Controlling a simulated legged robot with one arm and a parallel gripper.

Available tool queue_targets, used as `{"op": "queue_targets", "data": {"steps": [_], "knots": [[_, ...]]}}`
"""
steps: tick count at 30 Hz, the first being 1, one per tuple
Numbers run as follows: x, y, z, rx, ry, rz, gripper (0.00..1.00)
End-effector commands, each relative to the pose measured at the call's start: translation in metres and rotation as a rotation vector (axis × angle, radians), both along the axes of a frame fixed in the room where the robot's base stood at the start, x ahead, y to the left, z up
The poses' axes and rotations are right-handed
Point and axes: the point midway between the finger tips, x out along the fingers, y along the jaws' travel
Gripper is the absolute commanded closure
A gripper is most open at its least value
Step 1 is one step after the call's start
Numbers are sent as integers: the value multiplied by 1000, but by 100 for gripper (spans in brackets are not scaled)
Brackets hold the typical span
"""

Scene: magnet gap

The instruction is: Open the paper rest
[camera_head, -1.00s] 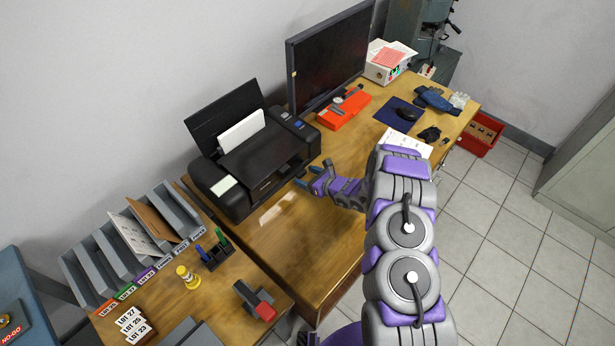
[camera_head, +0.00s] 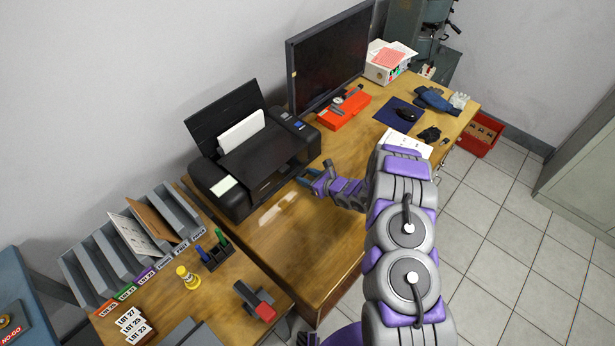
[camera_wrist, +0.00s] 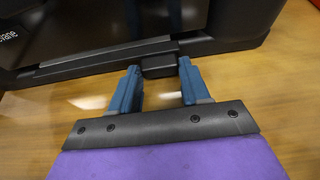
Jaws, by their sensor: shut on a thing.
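The black printer (camera_head: 262,155) stands on the wooden desk, its rear paper support raised with white paper in it. In the wrist view the paper rest (camera_wrist: 110,64) is a dark strip low on the printer's front, with a small black tab (camera_wrist: 159,68) at its middle. The rest looks folded in against the printer. My gripper (camera_head: 315,172) is at the printer's lower front edge. In the wrist view its blue fingertips (camera_wrist: 159,64) are on either side of the tab, shut on it. The contact faces are hard to see.
Bare desk (camera_head: 285,225) lies in front of the printer. A monitor (camera_head: 330,60) and an orange case (camera_head: 343,112) stand behind and right. A pen holder (camera_head: 215,256) and grey file sorter (camera_head: 105,262) are at left. A mouse (camera_head: 406,114) lies on a pad.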

Motion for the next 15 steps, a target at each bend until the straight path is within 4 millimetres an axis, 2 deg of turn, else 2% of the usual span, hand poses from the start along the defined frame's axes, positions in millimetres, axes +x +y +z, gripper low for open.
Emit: {"op": "queue_targets", "data": {"steps": [9,15], "knots": [[-24,-34,-1,-3,3,-2,100],[-28,-39,-1,-2,1,-2,100]]}}
